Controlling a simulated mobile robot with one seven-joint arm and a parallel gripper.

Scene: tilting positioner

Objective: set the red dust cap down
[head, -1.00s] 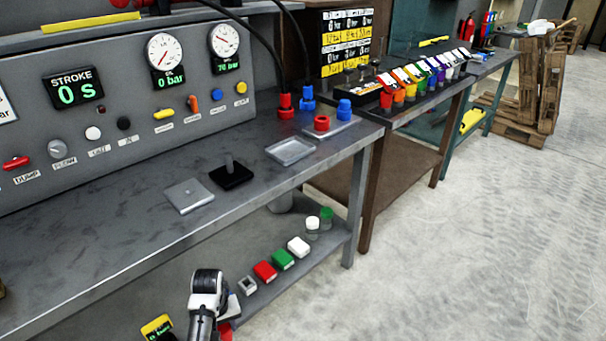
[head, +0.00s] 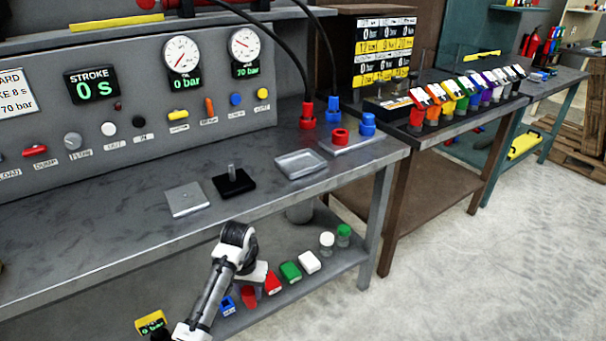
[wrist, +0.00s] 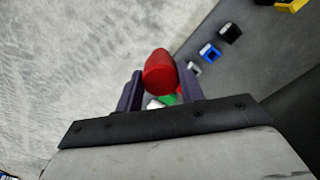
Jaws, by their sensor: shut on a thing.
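The red dust cap (wrist: 158,72) is held between the two dark fingers of my gripper (wrist: 160,90) in the wrist view. Its rounded end points away from the wrist. In the head view my gripper (head: 252,286) hangs in front of the bench, over the lower shelf in the picture, with the red cap (head: 249,298) at its tip. I cannot tell its height above the shelf. Another red cap-like ring (head: 340,137) and a blue one (head: 367,124) sit on a plate at the bench's right end.
A shallow grey tray (head: 300,164), a black base with a post (head: 233,182) and a flat grey plate (head: 185,199) are on the bench top. Coloured blocks (head: 290,271) and two jars line the lower shelf. Red and blue hose connectors (head: 307,115) stand behind the tray. Bench top at left is clear.

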